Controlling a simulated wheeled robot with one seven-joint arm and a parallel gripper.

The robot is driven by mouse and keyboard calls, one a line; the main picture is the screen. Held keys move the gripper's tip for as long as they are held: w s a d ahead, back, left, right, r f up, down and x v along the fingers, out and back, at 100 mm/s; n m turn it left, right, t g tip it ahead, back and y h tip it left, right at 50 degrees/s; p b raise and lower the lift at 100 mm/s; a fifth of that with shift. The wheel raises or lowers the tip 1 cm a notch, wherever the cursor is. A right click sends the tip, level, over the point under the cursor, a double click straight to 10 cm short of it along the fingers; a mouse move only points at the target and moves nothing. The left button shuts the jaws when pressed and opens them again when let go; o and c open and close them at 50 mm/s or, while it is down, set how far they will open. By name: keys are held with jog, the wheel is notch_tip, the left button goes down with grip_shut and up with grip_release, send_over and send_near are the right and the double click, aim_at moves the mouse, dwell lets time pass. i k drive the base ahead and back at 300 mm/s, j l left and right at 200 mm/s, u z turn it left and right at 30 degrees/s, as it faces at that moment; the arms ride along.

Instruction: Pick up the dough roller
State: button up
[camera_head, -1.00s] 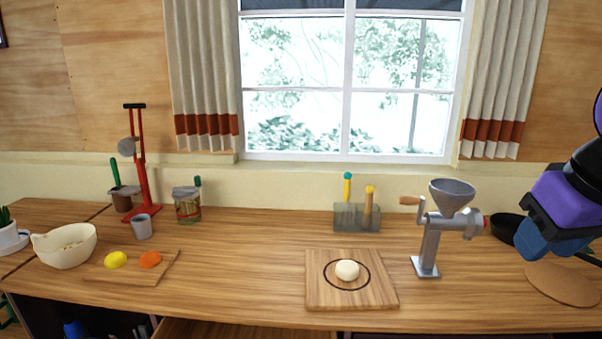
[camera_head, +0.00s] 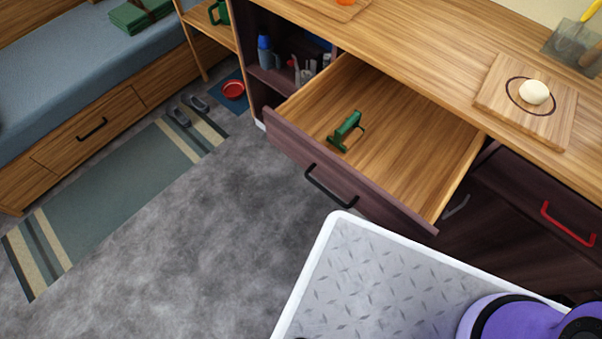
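A small green tool with a handle (camera_head: 346,132), which looks like the dough roller, lies in the open drawer (camera_head: 400,150). It rests on the bare wooden drawer floor, towards the left side. Nothing covers it from this view. My gripper is out of the picture; only a purple and black part of my own arm shows at the bottom right, well away from the green tool.
The drawer front (camera_head: 285,145) with its black handle juts out over the grey floor (camera_head: 200,230). Above is the wooden counter (camera_head: 430,45) with a board (camera_head: 495,95) bearing a dough ball (camera_head: 534,92). A closed drawer with a red handle (camera_head: 567,225) is at right.

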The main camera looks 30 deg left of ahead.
aim_at(354, 120)
jog(key=k+j+u, duration=0.15)
jog(key=u, duration=0.85)
